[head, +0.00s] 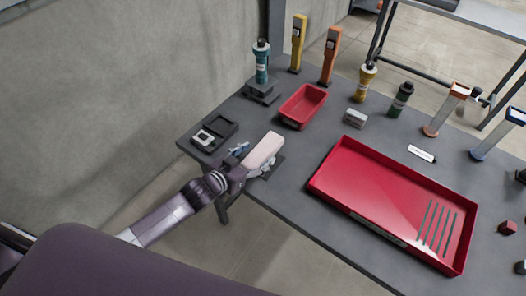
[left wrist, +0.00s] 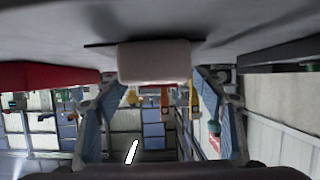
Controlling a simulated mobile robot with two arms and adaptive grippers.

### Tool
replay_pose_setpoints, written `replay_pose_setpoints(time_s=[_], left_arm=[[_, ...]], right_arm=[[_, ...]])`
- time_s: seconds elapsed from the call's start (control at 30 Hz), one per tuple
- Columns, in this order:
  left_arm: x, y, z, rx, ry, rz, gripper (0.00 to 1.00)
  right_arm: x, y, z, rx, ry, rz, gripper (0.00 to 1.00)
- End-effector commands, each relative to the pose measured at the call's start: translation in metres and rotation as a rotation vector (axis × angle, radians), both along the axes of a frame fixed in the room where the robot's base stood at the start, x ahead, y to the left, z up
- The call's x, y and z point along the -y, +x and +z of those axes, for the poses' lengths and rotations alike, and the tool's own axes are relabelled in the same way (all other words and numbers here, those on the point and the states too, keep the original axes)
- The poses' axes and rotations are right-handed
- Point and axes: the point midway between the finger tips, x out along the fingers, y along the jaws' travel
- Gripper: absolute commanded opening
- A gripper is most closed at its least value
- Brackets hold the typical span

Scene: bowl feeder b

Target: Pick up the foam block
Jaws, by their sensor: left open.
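The foam block (head: 266,148) is a pale pinkish-white block near the table's left front edge, by a dark mat (head: 274,170). My left gripper (head: 253,160) is at the block's near end, with one finger on either side. It is open. In the left wrist view the block (left wrist: 154,62) lies between and just beyond the two blue-grey fingers of the gripper (left wrist: 155,86), with gaps at both sides. The block's underside is hidden. My right gripper is not in view.
A large red tray (head: 330,188) lies to the right and a small red bin (head: 320,94) behind. A dark square holder (head: 229,124) and a small grey-white device (head: 203,139) sit left of the block. Several upright bottles and tools line the back. A grey wall is at left.

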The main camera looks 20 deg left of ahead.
Motion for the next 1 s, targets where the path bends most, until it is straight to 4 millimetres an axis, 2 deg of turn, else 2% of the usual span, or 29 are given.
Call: replay_pose_setpoints(time_s=[0.23, 0.57, 0.87, 1.0], left_arm=[[0.012, 0.025, -0.01, 0.001, 0.0, 0.0, 0.64], [0.013, 0.029, -0.014, 0.0, 0.0, 0.0, 0.64], [0.013, 0.029, -0.013, 0.0, 0.0, 0.0, 0.32], [0.013, 0.029, -0.013, 0.0, 0.0, 0.0, 0.3]], right_arm=[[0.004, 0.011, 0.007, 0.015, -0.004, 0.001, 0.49], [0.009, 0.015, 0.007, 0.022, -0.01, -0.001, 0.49], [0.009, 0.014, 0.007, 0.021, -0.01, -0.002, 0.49], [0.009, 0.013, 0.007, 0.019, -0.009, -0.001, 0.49]])
